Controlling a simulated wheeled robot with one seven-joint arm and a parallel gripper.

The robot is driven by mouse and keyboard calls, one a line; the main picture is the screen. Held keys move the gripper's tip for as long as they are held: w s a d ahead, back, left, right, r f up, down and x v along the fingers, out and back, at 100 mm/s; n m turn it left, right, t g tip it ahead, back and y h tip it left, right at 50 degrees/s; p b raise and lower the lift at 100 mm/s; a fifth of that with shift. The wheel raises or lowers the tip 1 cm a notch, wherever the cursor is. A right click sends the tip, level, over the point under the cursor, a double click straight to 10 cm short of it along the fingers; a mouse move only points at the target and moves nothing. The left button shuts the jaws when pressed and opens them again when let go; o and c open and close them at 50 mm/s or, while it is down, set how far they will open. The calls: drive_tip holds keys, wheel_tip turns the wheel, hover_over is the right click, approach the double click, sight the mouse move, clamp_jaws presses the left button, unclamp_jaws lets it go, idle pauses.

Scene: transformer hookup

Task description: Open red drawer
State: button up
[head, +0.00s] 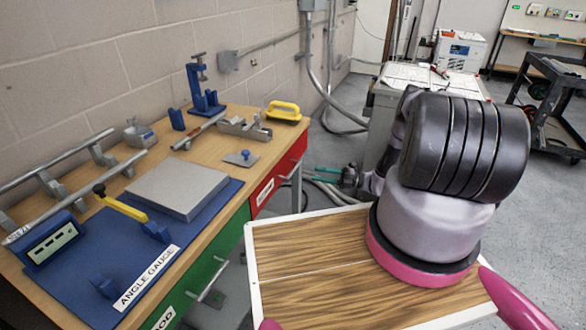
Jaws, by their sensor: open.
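The red drawer (278,181) is at the far right of the wooden workbench's front, under the tabletop, and bears a white label. Its front looks flush with the bench, so it appears shut. A metal bar handle (296,170) sticks out from it. My gripper (317,174) has teal fingers pointing left toward the handle. It is just right of the handle in the picture, open and empty. A small gap seems to show between fingertips and handle, but the depth between them is hard to tell.
A green drawer (188,297) with a bar handle is nearer on the same bench. The tabletop (225,143) holds a blue mat, a grey plate, a blue clamp and a yellow handle. A grey cabinet (382,125) stands behind my arm. Cables lie on the floor by the wall.

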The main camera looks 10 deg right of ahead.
sight(294, 170)
drive_tip(key=x, duration=1)
drive_tip(key=shift+a+r, duration=0.15)
drive_tip(key=shift+a, duration=0.1)
clamp_jaws()
idle(1.0)
